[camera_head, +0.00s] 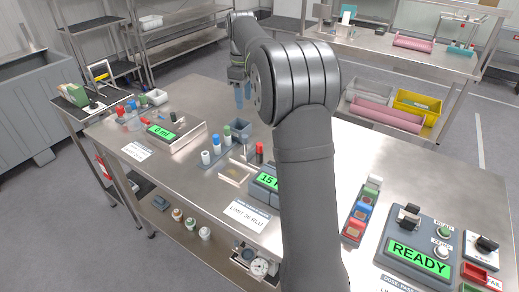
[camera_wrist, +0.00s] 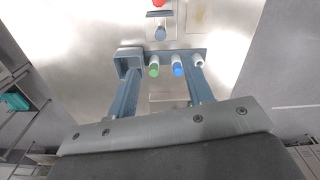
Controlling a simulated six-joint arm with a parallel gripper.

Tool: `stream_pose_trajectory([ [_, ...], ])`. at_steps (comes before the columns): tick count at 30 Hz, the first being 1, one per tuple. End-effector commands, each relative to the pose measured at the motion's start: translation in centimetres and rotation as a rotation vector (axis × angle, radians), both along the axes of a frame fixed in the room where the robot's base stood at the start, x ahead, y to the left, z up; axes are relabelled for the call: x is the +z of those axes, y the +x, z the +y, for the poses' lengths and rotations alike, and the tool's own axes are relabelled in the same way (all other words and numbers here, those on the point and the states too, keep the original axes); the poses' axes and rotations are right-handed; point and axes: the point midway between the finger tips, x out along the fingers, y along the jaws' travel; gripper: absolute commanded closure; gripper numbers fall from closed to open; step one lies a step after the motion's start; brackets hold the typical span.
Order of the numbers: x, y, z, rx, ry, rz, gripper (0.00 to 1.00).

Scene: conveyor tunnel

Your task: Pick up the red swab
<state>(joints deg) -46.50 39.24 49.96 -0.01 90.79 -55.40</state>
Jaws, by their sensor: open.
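My gripper (camera_head: 243,95) hangs above the table in the head view, partly behind my arm. In the wrist view my gripper (camera_wrist: 162,80) is open, its two blue-grey fingers apart with nothing held. A red-capped piece with a dark body (camera_head: 259,149) stands beside the "15" meter; what looks like the same red top (camera_wrist: 158,3) is cut off by the wrist view's upper edge. Another red-topped piece (camera_head: 120,109) stands in the left rack. I cannot tell which is the red swab. Green (camera_wrist: 154,70), blue (camera_wrist: 178,68) and white (camera_wrist: 198,61) tops stand in the middle rack.
A grey bin (camera_head: 240,129) adjoins the middle rack. The "15" meter (camera_head: 265,180) and a green-lit "0 ml" device (camera_head: 163,131) stand on the steel table. A row of coloured blocks (camera_head: 362,208) and the READY box (camera_head: 420,245) are at right.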

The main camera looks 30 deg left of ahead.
Motion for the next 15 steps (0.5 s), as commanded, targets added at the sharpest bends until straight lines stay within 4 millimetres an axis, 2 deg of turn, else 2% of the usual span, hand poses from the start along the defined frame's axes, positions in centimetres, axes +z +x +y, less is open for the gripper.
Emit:
stream_pose_trajectory([
  [9, 0.8, 0.9, -4.7, 0.298, 0.0, -0.001, 0.53],
  [12, 0.8, 1.0, -5.5, 0.362, 0.0, 0.001, 0.53],
  [15, -0.1, 1.0, -5.8, 0.384, -0.002, 0.003, 0.53],
])
